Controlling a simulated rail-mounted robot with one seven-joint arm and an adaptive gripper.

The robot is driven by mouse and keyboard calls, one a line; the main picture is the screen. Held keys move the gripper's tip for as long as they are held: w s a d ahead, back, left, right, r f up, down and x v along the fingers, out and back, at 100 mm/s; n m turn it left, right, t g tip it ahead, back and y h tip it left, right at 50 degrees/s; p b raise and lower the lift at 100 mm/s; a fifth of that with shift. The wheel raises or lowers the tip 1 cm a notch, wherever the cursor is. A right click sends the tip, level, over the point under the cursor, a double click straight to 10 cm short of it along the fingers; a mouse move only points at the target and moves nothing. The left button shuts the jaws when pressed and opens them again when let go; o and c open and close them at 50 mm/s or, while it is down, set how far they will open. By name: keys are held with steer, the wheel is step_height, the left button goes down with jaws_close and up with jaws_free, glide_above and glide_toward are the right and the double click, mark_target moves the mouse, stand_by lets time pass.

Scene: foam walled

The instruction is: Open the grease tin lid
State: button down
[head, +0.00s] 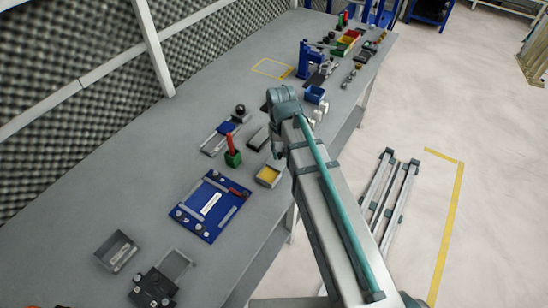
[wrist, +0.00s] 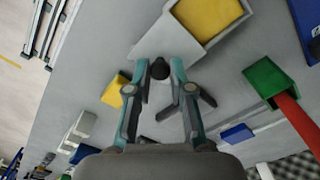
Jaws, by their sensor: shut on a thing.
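The grease tin (wrist: 247,9) is a grey open box with yellow grease inside, at the top right of the wrist view. The tin also shows in the head view (head: 260,180), beside my arm. Its light grey lid (wrist: 168,38) lies off to the tin's left side in the wrist view, with the yellow contents exposed. A dark round knob (wrist: 160,67) sits at the lid's lower edge. My gripper (wrist: 161,75) has its two fingertips closed on either side of the knob.
A green block (wrist: 266,77) with a red handle stands right of my gripper in the wrist view. A yellow piece (wrist: 113,92) lies close to the left finger. A blue board (head: 196,222) with fittings lies in front of the tin in the head view.

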mark_target(280, 154)
steer(key=c, duration=1)
jaws_free()
steer(key=shift+r, duration=0.15)
step_height(280, 154, up, 12)
steer(key=shift+f, duration=0.1)
